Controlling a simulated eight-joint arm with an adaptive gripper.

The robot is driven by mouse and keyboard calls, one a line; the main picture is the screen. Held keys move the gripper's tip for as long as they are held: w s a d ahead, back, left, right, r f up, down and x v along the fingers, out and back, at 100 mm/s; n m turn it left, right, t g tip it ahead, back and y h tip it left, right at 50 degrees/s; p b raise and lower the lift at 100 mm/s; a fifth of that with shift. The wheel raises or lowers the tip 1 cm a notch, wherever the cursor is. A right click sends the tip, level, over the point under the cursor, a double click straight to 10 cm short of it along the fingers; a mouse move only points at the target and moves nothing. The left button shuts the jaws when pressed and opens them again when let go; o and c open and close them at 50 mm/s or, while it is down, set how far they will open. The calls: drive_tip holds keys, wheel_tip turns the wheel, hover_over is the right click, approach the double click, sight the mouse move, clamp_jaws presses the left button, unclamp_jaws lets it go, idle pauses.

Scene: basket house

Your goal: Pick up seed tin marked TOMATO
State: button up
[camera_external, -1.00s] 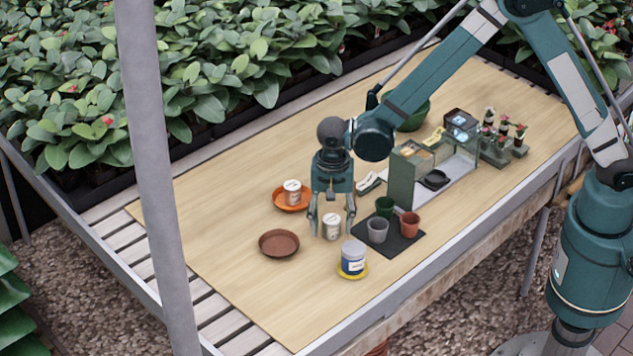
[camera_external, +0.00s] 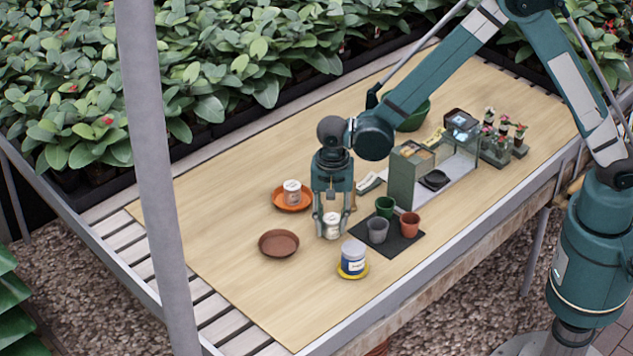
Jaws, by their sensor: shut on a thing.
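My gripper (camera_external: 332,232) points down and is shut on a small white tin (camera_external: 332,221). The tin is upright at the table top, between the orange dish and the dark mat; its label is too small to read. A second white tin (camera_external: 292,191) stands in an orange dish (camera_external: 278,200) at the left. A blue and white tin (camera_external: 353,258) stands on a yellow dish (camera_external: 366,271) nearer the front edge. I cannot read which tin is marked TOMATO.
An empty brown dish (camera_external: 279,243) lies left of my gripper. A dark mat (camera_external: 400,246) with green, grey and terracotta pots is close on the right. A green-sided box (camera_external: 401,182) and small potted plants (camera_external: 503,140) stand farther right. The table's left end is clear.

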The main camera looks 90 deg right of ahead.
sight(331, 218)
wheel_tip(331, 218, up, 10)
drive_tip(key=shift+f+p, duration=0.1)
drive_tip(key=shift+p, duration=0.7)
idle(0.3)
